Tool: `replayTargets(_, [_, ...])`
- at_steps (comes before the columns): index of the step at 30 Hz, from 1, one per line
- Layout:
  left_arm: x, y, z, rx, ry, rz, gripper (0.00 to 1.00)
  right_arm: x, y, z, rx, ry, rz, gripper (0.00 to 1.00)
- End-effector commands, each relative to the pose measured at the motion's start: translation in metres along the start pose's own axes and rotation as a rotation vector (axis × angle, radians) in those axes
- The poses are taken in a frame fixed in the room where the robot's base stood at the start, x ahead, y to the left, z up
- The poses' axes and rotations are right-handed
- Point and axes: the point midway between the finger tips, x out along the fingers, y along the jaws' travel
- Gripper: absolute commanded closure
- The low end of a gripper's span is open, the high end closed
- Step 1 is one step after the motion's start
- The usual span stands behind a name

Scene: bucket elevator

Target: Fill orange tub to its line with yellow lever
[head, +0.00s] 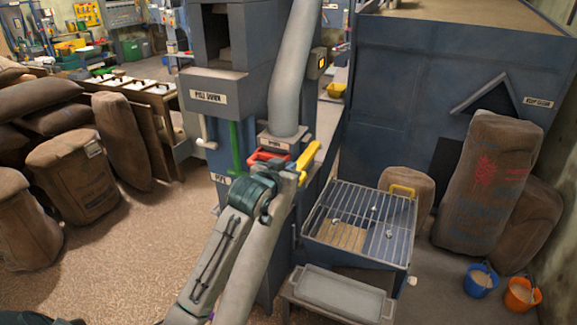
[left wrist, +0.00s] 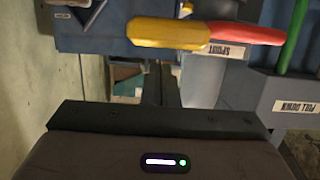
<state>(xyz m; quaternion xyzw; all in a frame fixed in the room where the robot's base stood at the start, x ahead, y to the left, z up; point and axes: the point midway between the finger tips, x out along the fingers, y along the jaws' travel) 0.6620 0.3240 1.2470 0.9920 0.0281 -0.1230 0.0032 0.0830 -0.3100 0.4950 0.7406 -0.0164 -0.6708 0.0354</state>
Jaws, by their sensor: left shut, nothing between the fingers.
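The yellow lever (head: 309,156) sticks out at the spout of the elevator, beside a red lever (head: 268,156) and a green upright lever (head: 235,148). In the left wrist view the yellow lever (left wrist: 165,32) lies across the top, beyond my fingertips, with the red lever (left wrist: 245,33) to its right. My left gripper (left wrist: 161,75) is shut and empty, apart from the yellow lever. In the head view my arm partly hides the area below the levers. The orange tub (head: 522,294) stands on the floor at the far right, with pale material inside; its line cannot be made out.
A blue tub (head: 480,280) stands left of the orange tub. A barred grate (head: 358,222) with a grey tray (head: 342,292) in front is right of my arm. Sacks (head: 482,185) lean at the right, and several more lie at the left.

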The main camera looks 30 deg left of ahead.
Motion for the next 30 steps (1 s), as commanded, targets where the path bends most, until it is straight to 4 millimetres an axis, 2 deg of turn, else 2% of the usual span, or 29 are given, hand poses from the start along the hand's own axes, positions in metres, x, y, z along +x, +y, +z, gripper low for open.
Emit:
replayTargets(6, [0.003, 0.000, 0.012, 0.000, 0.000, 0.000, 1.00, -0.007, 0.001, -0.001, 0.000, 0.000, 0.000, 1.00])
replayTargets(17, [0.003, 0.000, 0.014, 0.000, 0.003, 0.000, 1.00, -0.005, 0.002, -0.001, -0.001, 0.000, 0.002, 1.00])
replayTargets(20, [0.004, 0.000, 0.019, 0.000, 0.020, -0.001, 1.00, 0.004, 0.002, 0.000, -0.001, 0.000, 0.003, 1.00])
replayTargets(30, [0.009, 0.000, 0.041, -0.001, 0.175, -0.002, 1.00, 0.056, -0.001, 0.006, -0.001, 0.000, 0.003, 1.00])
